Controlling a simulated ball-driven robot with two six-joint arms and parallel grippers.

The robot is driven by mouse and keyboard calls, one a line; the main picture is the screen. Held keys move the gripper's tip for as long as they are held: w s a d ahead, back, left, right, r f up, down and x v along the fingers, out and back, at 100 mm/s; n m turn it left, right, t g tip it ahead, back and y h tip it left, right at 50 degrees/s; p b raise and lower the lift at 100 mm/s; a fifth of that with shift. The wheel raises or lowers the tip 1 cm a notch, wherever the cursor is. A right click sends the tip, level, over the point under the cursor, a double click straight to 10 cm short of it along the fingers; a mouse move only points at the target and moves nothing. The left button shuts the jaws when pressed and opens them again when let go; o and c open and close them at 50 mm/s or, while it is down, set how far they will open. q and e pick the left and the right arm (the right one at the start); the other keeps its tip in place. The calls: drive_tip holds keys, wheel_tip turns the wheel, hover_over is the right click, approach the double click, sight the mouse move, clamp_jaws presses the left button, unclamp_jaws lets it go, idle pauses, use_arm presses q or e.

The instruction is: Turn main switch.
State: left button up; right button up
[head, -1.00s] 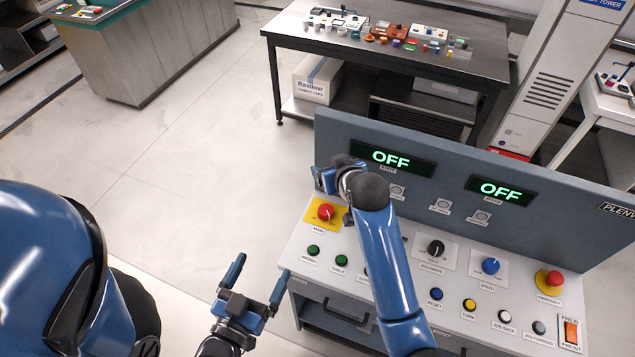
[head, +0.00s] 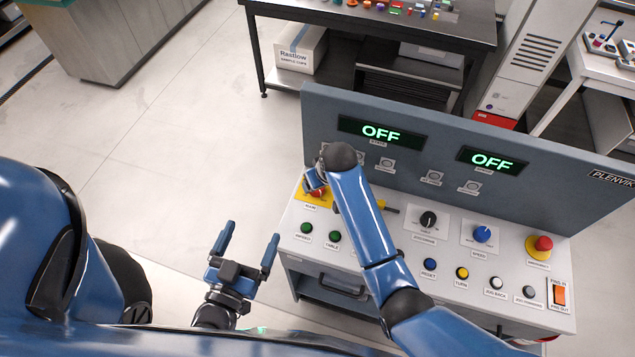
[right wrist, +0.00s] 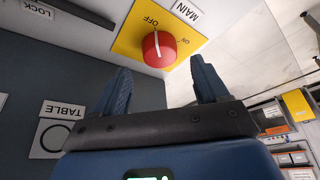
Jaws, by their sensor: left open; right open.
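The main switch is a red knob on a yellow plate marked OFF and ON, at the left of the panel. It shows in the right wrist view (right wrist: 160,50), its white line pointing nearer OFF. In the head view the knob (head: 318,192) is partly hidden by my right gripper (head: 315,179). In the right wrist view the two fingers (right wrist: 163,85) are open, with the knob just beyond their tips, apart from them. My left gripper (head: 248,242) is open and empty, left of the panel. The state display (head: 380,133) reads OFF.
A second display (head: 492,162) also reads OFF. The panel has a black selector (head: 428,219), a blue speed knob (head: 482,234), a red emergency button (head: 543,243) and several push buttons. A work table (head: 370,28) stands behind. Floor at left is clear.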

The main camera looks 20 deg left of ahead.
drive_tip(key=x, duration=0.2)
drive_tip(key=shift+f, duration=0.3)
drive_tip(key=shift+w+a+f, duration=0.1)
drive_tip(key=shift+f, duration=0.25)
drive_tip(key=shift+w+a+f, duration=0.15)
drive_tip(key=shift+f, duration=0.15)
use_arm(q)
drive_tip(key=shift+s+r, duration=0.1)
drive_tip(key=shift+r, duration=0.15)
drive_tip(key=shift+d, duration=0.1)
use_arm(e)
drive_tip(key=shift+c, duration=0.6)
drive_tip(key=c, duration=0.9)
use_arm(q)
drive_tip(key=shift+s, duration=0.1)
